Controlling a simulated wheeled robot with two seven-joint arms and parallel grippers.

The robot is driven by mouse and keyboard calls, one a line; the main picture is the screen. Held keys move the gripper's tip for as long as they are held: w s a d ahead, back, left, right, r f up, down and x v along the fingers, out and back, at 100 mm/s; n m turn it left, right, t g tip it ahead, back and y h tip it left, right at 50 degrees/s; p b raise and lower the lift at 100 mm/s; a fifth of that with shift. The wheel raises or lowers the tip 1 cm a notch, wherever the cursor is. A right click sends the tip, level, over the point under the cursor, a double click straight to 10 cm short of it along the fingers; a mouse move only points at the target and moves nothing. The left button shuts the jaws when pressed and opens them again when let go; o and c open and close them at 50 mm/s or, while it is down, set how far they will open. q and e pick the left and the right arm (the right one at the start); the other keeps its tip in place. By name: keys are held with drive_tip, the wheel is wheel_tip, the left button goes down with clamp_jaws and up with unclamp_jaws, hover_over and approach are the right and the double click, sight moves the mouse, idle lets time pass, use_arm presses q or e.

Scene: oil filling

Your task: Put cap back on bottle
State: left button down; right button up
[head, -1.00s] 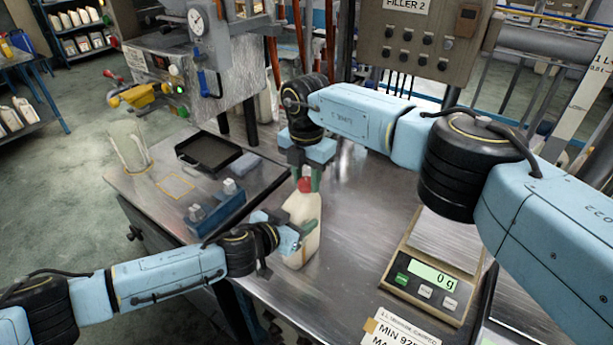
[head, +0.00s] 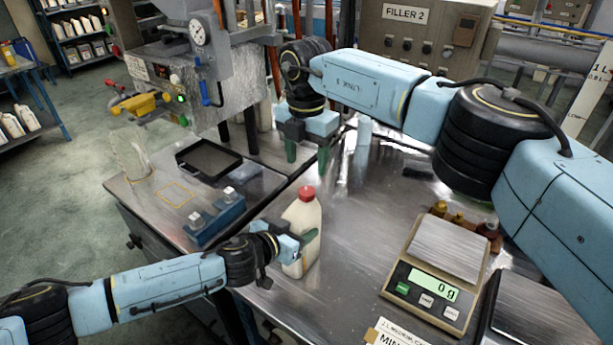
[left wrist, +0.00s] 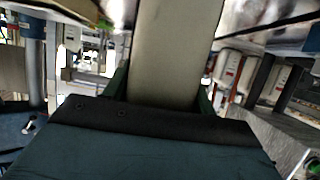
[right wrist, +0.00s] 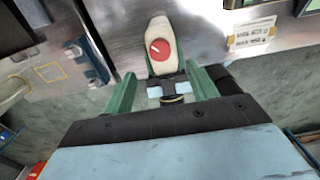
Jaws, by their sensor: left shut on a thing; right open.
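A cream bottle (head: 300,225) stands upright on the steel table, with the red cap (head: 307,193) on its neck. In the right wrist view the red cap (right wrist: 160,49) shows from above on the bottle (right wrist: 161,30). My left gripper (head: 306,243) is shut on the bottle's body from the side; the left wrist view shows the bottle (left wrist: 175,50) between its green fingers. My right gripper (head: 307,157) is open and empty, its green fingers pointing down, above and apart from the cap. Whether the cap is screwed tight cannot be told.
A scale (head: 438,272) reading 0 g stands to the right, with small brown-capped bottles (head: 458,218) behind it. A black tray (head: 208,159) and a blue block fixture (head: 214,218) are on the left. The filling machine (head: 195,75) stands behind.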

wheel_tip(320, 180, up, 4)
drive_tip(key=shift+r, duration=0.1)
use_arm(q)
drive_tip(key=shift+c, duration=2)
unclamp_jaws()
drive_tip(key=shift+s, duration=0.1)
drive_tip(key=p+v, duration=0.1)
drive_tip(key=v, duration=1.2)
drive_tip(key=shift+r, duration=0.15)
use_arm(e)
drive_tip(key=shift+r, duration=0.6)
